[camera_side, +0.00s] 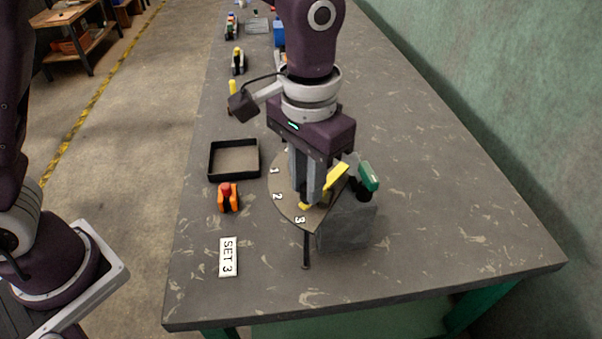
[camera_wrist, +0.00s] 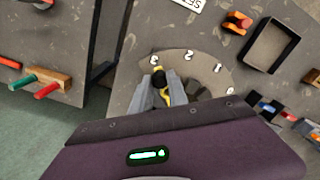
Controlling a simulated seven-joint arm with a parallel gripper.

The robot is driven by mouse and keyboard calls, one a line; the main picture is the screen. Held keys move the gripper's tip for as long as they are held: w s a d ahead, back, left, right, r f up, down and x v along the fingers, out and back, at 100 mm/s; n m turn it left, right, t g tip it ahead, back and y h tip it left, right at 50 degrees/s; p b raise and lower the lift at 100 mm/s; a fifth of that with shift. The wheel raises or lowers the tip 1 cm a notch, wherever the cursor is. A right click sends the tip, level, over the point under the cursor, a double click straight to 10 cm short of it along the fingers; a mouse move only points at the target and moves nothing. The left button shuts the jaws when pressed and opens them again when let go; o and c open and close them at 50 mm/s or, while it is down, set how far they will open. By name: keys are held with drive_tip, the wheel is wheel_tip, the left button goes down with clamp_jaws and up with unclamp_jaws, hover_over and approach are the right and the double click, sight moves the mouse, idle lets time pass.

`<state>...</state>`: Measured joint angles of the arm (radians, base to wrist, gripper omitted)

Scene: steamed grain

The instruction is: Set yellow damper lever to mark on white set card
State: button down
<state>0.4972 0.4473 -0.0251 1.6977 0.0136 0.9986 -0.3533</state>
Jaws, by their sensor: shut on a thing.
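The white set card (camera_side: 228,257) lies flat on the bench at lower left in the side view and reads SET 3. A pale dial plate (camera_side: 284,200) carries the marks 1, 2 and 3. The yellow damper lever (camera_side: 337,176) lies over the dial, partly hidden by my fingers; a bit of it also shows in the wrist view (camera_wrist: 165,97). My gripper (camera_side: 307,200) is shut on the lever. In the wrist view, the fingers (camera_wrist: 162,92) and the lever's dark end are close to mark 3 (camera_wrist: 155,60). Exact alignment is hard to tell.
A grey block (camera_side: 346,225) with a green handle (camera_side: 368,176) stands right of the dial. A black open tray (camera_side: 234,160) and an orange item with a red top (camera_side: 228,197) sit to the left. The bench front is mostly clear.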

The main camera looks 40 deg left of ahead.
drive_tip(key=shift+d, duration=0.35)
drive_tip(key=c, duration=1.3)
unclamp_jaws()
drive_tip(key=shift+a, duration=0.1)
wheel_tip(320, 180, up, 7)
drive_tip(key=shift+f, duration=0.15)
drive_tip(key=shift+r, duration=0.2)
drive_tip(key=shift+a+r, duration=0.1)
